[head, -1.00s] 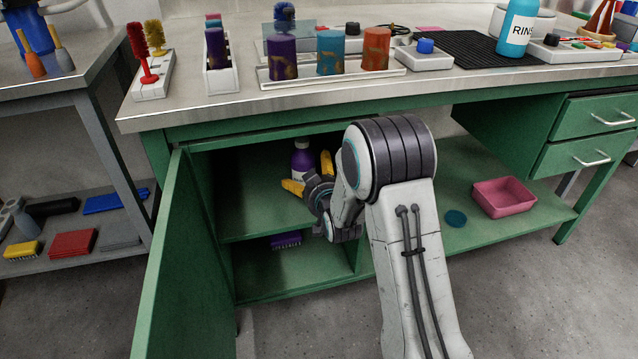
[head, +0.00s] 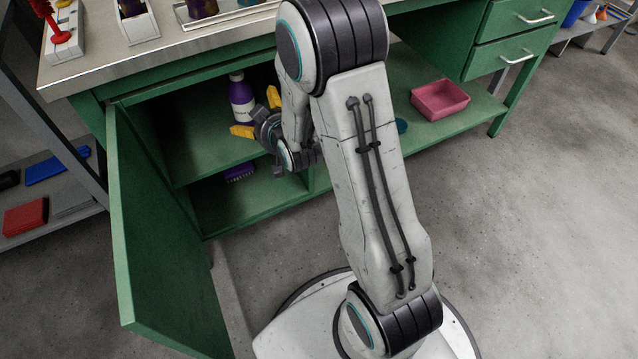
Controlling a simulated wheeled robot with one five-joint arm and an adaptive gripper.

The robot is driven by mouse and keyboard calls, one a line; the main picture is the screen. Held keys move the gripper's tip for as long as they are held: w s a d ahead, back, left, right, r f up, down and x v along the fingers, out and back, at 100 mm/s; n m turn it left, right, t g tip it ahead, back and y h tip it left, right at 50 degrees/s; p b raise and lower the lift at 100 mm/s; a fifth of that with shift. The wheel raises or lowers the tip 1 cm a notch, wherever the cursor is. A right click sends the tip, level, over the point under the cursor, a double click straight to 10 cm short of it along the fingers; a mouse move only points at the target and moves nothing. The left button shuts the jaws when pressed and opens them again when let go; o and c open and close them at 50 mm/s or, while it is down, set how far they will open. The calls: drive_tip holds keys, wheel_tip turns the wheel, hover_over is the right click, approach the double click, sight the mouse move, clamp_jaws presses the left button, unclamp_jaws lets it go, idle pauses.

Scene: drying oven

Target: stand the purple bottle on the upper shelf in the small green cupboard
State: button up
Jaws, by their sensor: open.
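The purple bottle (head: 240,97) stands upright on the upper shelf (head: 205,150) inside the small green cupboard (head: 180,88). My gripper (head: 257,115) is in front of the bottle, at the cupboard's opening. Its yellow fingers are spread apart, and the bottle stands behind them, apparently free of them. My arm hides the right part of the cupboard. The cupboard door (head: 155,230) is swung open to the left.
A purple brush (head: 239,172) lies on the lower shelf. The bench top above holds racks and brushes. The floor at right is clear.

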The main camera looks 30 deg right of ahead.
drive_tip(key=s+r+g, duration=0.4)
drive_tip(key=s+g, duration=0.1)
drive_tip(key=s, duration=1)
drive_tip(key=s+r+g, duration=0.3)
drive_tip(key=s+g, duration=0.2)
drive_tip(key=s, duration=1.1)
drive_tip(key=shift+r, duration=0.35)
drive_tip(key=shift+s, duration=0.1)
